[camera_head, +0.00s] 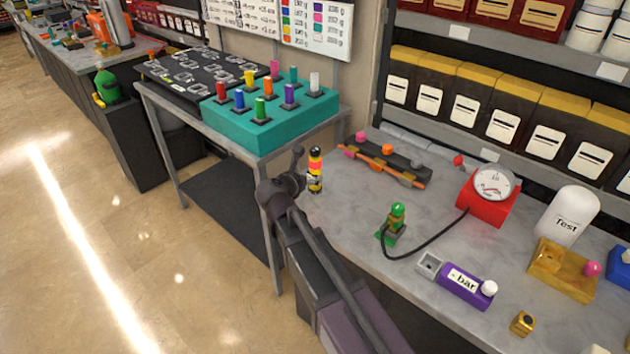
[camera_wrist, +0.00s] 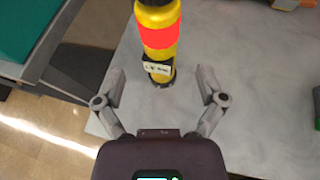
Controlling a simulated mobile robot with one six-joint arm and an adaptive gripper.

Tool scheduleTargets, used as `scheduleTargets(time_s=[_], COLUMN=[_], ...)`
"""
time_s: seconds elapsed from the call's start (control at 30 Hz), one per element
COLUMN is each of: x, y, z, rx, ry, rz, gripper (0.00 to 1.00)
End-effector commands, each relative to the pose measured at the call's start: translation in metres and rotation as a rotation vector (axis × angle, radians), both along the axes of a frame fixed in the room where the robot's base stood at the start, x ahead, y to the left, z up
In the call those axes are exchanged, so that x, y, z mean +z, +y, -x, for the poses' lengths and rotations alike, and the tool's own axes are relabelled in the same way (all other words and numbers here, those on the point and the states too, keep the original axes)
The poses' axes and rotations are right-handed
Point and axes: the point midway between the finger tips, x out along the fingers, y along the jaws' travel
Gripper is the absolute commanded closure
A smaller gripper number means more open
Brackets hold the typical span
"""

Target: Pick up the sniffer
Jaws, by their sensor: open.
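In the wrist view my gripper (camera_wrist: 161,84) is open and empty, fingers spread wide, with gaps on both sides.
A green fitting (camera_head: 395,223) joins by a black hose to a red gauge (camera_head: 487,194). A purple "- bar" block (camera_head: 465,285) lies nearer. A black rack with an orange bar (camera_head: 385,163) is behind. A teal peg block (camera_head: 259,128) sits on the lower left table.

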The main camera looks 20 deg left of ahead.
Motion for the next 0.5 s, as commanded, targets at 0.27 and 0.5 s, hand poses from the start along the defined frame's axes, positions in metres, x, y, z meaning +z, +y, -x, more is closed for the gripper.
scheduleTargets(time_s=[0.27,0.5], x=[-0.0003,-0.0041], y=[0.0000,0.0000], z=[-0.0010,-0.0066], rx=[0.001,0.000], ry=[0.000,0.000], rz=[0.000,0.000], gripper=[0.10,0.10])
